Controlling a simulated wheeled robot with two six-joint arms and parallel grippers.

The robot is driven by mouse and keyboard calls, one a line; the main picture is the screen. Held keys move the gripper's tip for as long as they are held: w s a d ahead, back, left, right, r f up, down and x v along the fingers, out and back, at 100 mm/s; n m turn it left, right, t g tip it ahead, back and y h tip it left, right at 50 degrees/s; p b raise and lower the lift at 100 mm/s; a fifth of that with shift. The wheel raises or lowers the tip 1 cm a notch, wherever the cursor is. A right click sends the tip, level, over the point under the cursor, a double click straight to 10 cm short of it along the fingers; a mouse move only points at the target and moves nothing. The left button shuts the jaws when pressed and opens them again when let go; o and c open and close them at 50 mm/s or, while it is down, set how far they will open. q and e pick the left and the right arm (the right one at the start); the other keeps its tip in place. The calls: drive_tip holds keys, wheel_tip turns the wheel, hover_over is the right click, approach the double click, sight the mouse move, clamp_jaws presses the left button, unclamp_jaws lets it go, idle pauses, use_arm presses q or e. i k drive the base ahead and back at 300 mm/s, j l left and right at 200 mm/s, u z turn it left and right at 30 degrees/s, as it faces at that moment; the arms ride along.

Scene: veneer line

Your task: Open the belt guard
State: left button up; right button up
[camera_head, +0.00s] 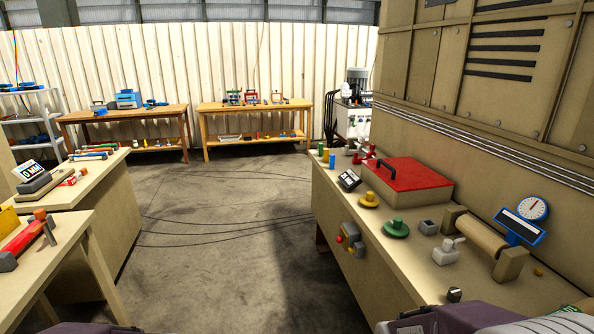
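What looks like the belt guard is a red lid (412,174) with a black bar handle, lying flat and shut on a low beige box. It stands on the beige machine bench (335,212) at the right. The handle is on the lid's left side. Nothing touches the lid or the handle. Neither of my grippers can be made out. Only purple and grey parts of my own arms show at the bottom edge, well short of the red lid.
Green knob (396,228), yellow knob (369,200), roller (480,237) and dial gauge (532,208) stand near the box. A tall beige cabinet (480,70) rises behind. Workbenches with tools stand at left (110,215) and back. Open concrete floor lies between, crossed by cables.

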sight(402, 174)
drive_tip(key=i+z, duration=0.15)
drive_tip(key=i, duration=0.35)
drive_tip(key=i+j+z, duration=0.15)
drive_tip(key=i, duration=0.3)
drive_tip(key=i+j+z, duration=0.15)
drive_tip(key=i, duration=0.35)
drive_tip(key=i+j+z, duration=0.15)
drive_tip(key=i, duration=0.3)
drive_tip(key=i+j+z, duration=0.15)
drive_tip(key=i+j, duration=0.2)
drive_tip(key=i, duration=0.1)
